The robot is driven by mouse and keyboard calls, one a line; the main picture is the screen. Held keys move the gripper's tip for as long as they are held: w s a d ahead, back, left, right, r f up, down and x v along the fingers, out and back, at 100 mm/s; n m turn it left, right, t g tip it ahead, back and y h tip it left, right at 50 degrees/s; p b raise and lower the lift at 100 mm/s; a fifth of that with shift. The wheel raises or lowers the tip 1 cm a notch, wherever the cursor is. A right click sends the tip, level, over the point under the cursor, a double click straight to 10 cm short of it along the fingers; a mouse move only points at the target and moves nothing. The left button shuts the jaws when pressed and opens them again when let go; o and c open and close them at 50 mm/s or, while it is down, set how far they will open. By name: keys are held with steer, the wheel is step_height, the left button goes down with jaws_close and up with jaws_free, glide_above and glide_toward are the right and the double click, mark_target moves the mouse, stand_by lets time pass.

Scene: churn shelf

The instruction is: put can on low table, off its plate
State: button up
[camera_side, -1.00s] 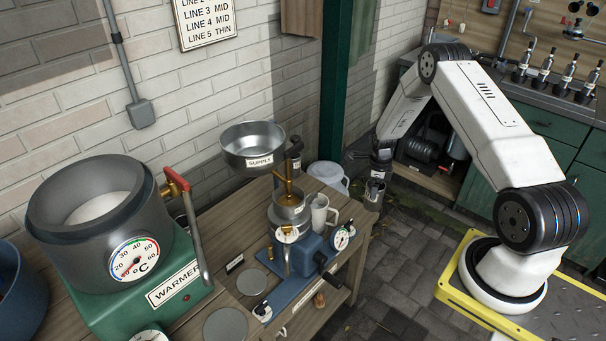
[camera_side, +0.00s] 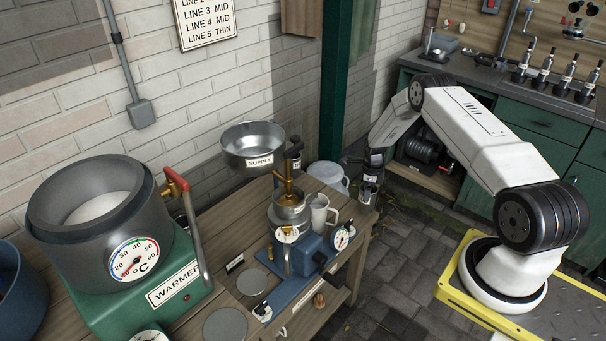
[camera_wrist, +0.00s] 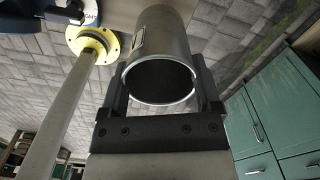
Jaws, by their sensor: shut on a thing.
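The can is a grey metal cylinder (camera_wrist: 163,35), open at the end facing me in the wrist view. My gripper (camera_side: 371,166) is shut on it, with one finger on each side of the can. In the side view the gripper hangs beside the right end of the wooden table, and the can there is small and dark. I cannot tell which surface is the low table. Two grey round plates (camera_side: 225,325) lie bare on the wooden table (camera_side: 212,232).
A blue machine (camera_side: 300,255) with dials, a white mug (camera_side: 320,211) and a supply bowl (camera_side: 252,145) crowd the table. A green warmer (camera_side: 150,280) stands left. A white bucket (camera_side: 328,176) is behind. The wrist view shows a yellow flange (camera_wrist: 93,45) near the can.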

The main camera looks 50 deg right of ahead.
steer(key=shift+f, duration=1.55)
steer(key=shift+f, duration=0.15)
steer(key=o, duration=1.2)
steer(key=shift+r, duration=0.2)
step_height(320, 180, up, 12)
